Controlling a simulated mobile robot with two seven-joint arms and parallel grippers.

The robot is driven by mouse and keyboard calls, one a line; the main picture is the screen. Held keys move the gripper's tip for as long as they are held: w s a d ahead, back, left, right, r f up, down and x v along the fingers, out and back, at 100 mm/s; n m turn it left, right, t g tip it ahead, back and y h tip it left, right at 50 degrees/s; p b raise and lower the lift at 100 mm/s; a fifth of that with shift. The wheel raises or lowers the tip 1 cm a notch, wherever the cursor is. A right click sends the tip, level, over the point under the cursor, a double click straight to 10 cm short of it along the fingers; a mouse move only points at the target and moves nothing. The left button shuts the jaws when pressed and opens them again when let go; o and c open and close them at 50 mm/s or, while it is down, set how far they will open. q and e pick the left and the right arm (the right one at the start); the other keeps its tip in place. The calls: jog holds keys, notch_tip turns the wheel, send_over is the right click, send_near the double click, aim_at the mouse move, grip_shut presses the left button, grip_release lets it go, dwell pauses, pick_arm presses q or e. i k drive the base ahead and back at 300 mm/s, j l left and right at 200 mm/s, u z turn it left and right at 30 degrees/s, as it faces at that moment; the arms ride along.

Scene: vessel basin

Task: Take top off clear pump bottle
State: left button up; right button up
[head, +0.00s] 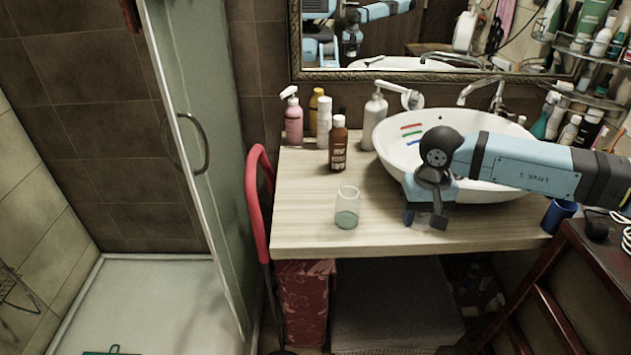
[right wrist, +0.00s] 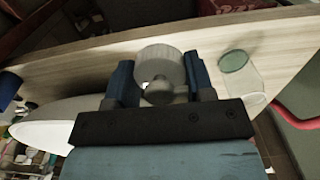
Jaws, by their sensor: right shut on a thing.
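A clear, open-mouthed jar (head: 347,207), the body of the pump bottle, stands upright on the wooden counter with greenish glass at its base. It also shows in the right wrist view (right wrist: 240,75). My right gripper (head: 426,216) is low over the counter's front part, to the right of the jar and apart from it. In the right wrist view it is shut on a grey pump top (right wrist: 160,62), a ribbed round cap with a nozzle between the fingers. In the head view the gripper mostly hides this top. I cannot tell whether the top touches the counter. My left gripper is not directly in view.
A white basin (head: 390,135) stands behind my right arm. A pink spray bottle (head: 293,122), a brown bottle (head: 338,145) and a white pump bottle (head: 375,112) stand at the back left. A blue cup (head: 558,215) is at right. The counter around the jar is clear.

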aim_at(348, 201)
jog(key=u, duration=1.05)
jog(key=l+u, duration=0.3)
jog(key=k+l+u, duration=0.1)
jog(key=l+u, duration=0.2)
jog(key=k+l, duration=0.1)
jog(key=l, duration=0.3)
jog(key=k+l, duration=0.1)
jog(key=l, duration=0.3)
